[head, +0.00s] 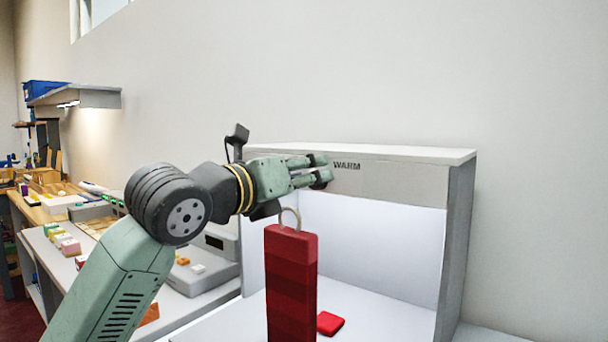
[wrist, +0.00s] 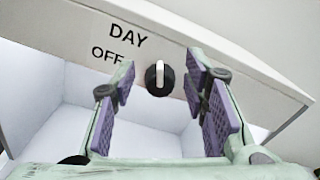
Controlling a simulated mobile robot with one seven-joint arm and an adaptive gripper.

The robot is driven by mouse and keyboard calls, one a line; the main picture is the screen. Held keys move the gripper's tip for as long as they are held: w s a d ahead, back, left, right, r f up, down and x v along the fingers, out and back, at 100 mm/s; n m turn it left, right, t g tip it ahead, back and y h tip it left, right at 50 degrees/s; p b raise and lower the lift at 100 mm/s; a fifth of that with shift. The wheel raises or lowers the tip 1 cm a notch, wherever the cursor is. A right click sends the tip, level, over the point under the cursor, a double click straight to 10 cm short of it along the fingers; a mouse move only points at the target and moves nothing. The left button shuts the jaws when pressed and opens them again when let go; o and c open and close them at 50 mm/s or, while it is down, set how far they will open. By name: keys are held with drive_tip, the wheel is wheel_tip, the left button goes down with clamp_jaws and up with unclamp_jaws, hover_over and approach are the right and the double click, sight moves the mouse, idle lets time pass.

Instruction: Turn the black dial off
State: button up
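The black dial (wrist: 159,78) is on the front panel of a white light booth, in the wrist view. Its white pointer bar stands about upright in the picture. The word OFF is printed to its upper left, partly covered by a finger, and DAY is above that. My gripper (wrist: 166,88) is open, with one purple-padded finger on each side of the dial in the picture; I cannot tell whether either touches it. In the head view my gripper (head: 324,172) is at the booth's top panel beside the word WARM, and the dial is hidden.
The booth (head: 460,156) stands against a plain wall, its white interior open below the panel. A tall red block with a ring (head: 292,285) stands in front, below my gripper. A small red piece (head: 330,323) lies on the booth floor. A cluttered counter (head: 185,305) is at left.

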clamp_jaws()
drive_tip(key=shift+f, duration=0.1)
idle(0.4)
drive_tip(key=n+b, duration=0.2)
drive_tip(key=n, duration=0.1)
drive_tip(key=n+b, duration=0.2)
drive_tip(key=n, duration=0.1)
drive_tip(key=f+n+b, duration=0.1)
drive_tip(key=n+b, duration=0.2)
drive_tip(key=n, duration=0.1)
drive_tip(key=shift+w+a, duration=0.25)
drive_tip(key=shift+a, duration=0.1)
drive_tip(key=shift+n, duration=0.3)
drive_tip(key=shift+o, duration=0.9)
unclamp_jaws()
drive_tip(key=shift+r, duration=0.1)
